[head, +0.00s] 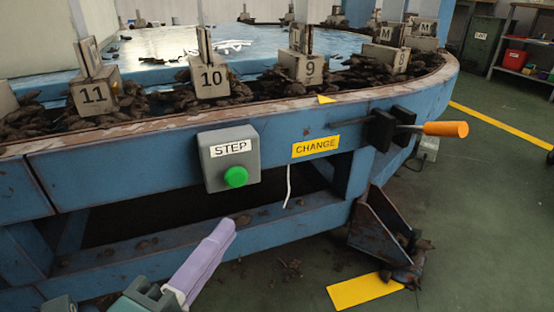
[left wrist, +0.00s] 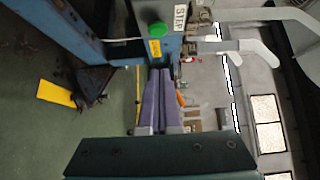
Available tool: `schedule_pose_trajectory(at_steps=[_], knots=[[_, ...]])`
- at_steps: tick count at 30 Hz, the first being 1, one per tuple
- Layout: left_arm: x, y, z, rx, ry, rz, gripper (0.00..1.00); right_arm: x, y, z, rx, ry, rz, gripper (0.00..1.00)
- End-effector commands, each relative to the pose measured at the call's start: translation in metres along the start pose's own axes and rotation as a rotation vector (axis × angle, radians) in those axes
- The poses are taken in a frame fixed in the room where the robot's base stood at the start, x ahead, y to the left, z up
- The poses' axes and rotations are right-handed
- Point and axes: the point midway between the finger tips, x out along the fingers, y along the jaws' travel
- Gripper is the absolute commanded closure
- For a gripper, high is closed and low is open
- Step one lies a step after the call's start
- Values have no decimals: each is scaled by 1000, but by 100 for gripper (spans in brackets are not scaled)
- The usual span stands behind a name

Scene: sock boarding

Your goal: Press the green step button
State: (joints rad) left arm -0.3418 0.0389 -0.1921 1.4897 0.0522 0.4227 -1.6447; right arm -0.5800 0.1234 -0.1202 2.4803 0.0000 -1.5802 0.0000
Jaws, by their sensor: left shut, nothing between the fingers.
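The round green step button (head: 236,177) sticks out from the lower part of a grey box (head: 216,160) labelled STEP, fixed to the blue side of the table. My left gripper (head: 226,228) has long purple fingers, shut together and empty. Its tips are below the button in the head view, apart from it. In the left wrist view, the green button (left wrist: 158,29) shows beyond the fingertips (left wrist: 167,73), a little to their left, with nothing covering it. My right gripper is not in view.
A yellow CHANGE sign (head: 316,146) is right of the box, with a thin white cord below it. An orange-handled lever (head: 445,129) juts out at the right. Numbered blocks and dark lumps line the table (head: 110,172) top. A lower blue rail (head: 290,214) runs underneath.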

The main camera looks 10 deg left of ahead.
Motion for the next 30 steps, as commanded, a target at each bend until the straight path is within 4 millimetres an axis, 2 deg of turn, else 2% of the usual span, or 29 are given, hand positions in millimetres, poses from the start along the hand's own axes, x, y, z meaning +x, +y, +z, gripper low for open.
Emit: schedule_pose_trajectory(at_steps=[1, 6, 10, 16, 27, 30], knots=[[13, 4, 0, -1, 0, -7, 100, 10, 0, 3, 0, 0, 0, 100], [49, 4, -1, -1, 1, -7, 100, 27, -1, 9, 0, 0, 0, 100], [64, 4, 13, 4, 1, -5, 100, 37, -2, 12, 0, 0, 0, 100], [76, 2, 26, 1, 0, -1, 100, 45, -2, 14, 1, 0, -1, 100], [78, 0, 28, 0, 0, 0, 100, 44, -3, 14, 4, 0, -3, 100], [84, -1, 34, 2, 0, -2, 100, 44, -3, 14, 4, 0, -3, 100]])
